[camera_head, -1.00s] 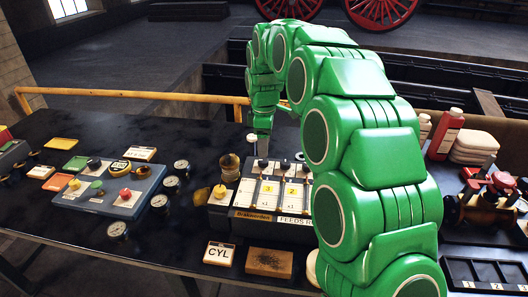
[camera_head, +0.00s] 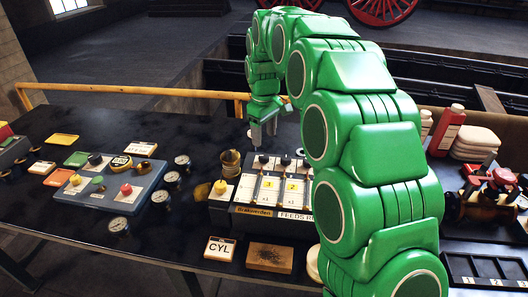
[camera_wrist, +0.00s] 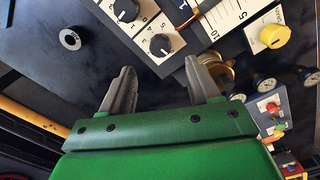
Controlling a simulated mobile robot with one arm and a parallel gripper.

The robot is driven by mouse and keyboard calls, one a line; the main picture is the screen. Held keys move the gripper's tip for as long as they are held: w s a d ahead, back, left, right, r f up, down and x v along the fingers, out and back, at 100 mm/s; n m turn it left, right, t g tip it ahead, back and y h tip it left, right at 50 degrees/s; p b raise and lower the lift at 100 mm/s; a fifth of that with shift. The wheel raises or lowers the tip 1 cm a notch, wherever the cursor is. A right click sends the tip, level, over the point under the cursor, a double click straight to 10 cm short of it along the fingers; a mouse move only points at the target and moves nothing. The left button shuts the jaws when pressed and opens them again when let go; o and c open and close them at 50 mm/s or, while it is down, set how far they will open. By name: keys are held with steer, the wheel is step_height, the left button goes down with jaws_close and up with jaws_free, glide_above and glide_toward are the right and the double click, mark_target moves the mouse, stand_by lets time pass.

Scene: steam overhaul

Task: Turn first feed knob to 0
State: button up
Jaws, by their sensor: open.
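The feeds panel (camera_head: 246,218) is a grey box with white scale strips and yellow number tags reading 3 and 2. A black knob (camera_head: 263,159) sits at the top of its left strip, with another black knob (camera_head: 285,160) to its right. The wrist view shows two black knobs with white pointer marks, a nearer one (camera_wrist: 160,45) and a farther one (camera_wrist: 126,10). The digits around them are too small to read surely. My gripper (camera_head: 264,136) is open and empty above the panel's back edge. In the wrist view its fingertips (camera_wrist: 160,72) are apart, short of the nearer knob.
A yellow knob (camera_head: 220,187) and a brass cup (camera_head: 230,160) stand left of the strips. Small gauges (camera_head: 160,197) and a second panel (camera_head: 118,190) lie farther left. A CYL plate (camera_head: 219,248) and a wooden block (camera_head: 270,257) lie in front.

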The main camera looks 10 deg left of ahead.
mark_target(264, 155)
steer(key=m, duration=0.3)
steer(key=shift+f, duration=4)
steer(key=shift+c, duration=0.3)
steer(key=c, duration=1)
